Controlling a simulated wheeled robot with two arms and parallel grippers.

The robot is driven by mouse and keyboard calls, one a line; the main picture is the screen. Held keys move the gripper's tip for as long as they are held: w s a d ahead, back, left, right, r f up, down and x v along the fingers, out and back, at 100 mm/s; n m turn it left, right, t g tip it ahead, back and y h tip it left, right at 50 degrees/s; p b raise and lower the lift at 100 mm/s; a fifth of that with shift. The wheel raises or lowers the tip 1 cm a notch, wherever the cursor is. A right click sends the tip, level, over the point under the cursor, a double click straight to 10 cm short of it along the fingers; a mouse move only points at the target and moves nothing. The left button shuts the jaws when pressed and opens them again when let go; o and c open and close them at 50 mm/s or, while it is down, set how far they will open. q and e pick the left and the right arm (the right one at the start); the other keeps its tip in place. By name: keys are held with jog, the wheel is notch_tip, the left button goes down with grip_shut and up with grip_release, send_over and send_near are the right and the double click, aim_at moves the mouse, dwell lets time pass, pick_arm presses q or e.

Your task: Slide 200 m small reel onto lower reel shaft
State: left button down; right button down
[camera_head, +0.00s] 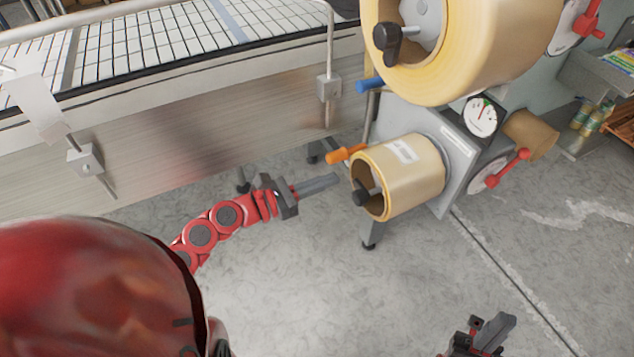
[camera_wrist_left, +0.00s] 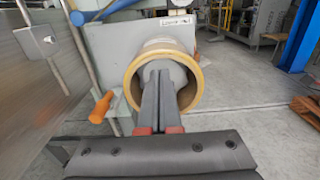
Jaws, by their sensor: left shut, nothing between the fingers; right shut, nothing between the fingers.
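A small tan reel (camera_head: 416,173) with a white label sits at the machine's lower reel position, its open core facing left. A black knob (camera_head: 362,192) shows at the core, which fits the reel being around the lower shaft; the shaft itself is mostly hidden. My left gripper (camera_head: 337,180) is shut and empty, its fingertips just left of the reel and pointing at it. In the left wrist view the shut fingers (camera_wrist_left: 160,76) overlap the core opening of the reel (camera_wrist_left: 187,48); contact cannot be told. My right gripper (camera_head: 505,325) is shut and empty, low at the right, away from the reel.
A larger tan reel (camera_head: 475,55) is mounted above, with its own black knob (camera_head: 392,42). An orange handle (camera_head: 347,153) and a blue handle (camera_head: 369,84) stick out beside the reels. Red levers and a gauge (camera_head: 481,116) are on the right. A conveyor (camera_head: 150,45) runs behind; the front floor is clear.

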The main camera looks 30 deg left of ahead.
pick_arm(q)
jog(key=shift+p+x, duration=0.7)
jog(key=shift+x, duration=2.05)
jog(key=shift+w+d, duration=0.1)
jog(key=shift+b+x, duration=0.55)
jog(key=shift+x, duration=0.95)
